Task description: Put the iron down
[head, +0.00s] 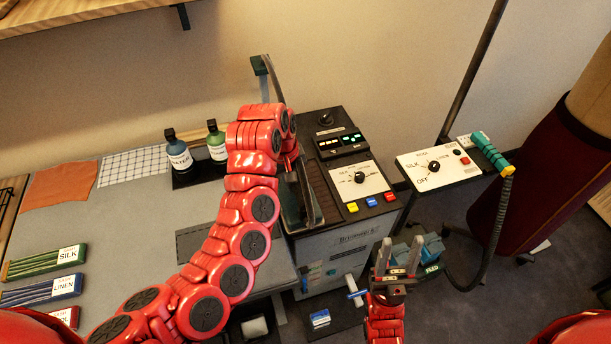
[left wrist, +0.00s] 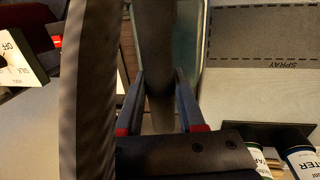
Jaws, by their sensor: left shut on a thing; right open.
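My left gripper is mostly hidden behind its own arm in the head view. In the left wrist view my left gripper (left wrist: 159,78) is shut on a dark, thick bar, which looks like the handle of the iron (left wrist: 155,40). A teal-edged surface shows just behind the handle. In the head view the dark, long shape of the iron (head: 311,195) shows at the left side of the control unit, beside the grey board (head: 150,235). I cannot tell whether its underside touches anything. My right gripper (head: 397,258) is open and empty in front of the unit.
The control unit (head: 345,245) has dials and coloured buttons. Two bottles (head: 178,158) stand behind the board, with cloths to their left. A ribbed hose (left wrist: 85,100) runs close beside the left gripper. A teal-handled tool (head: 493,152) and teal object (head: 425,250) are at right.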

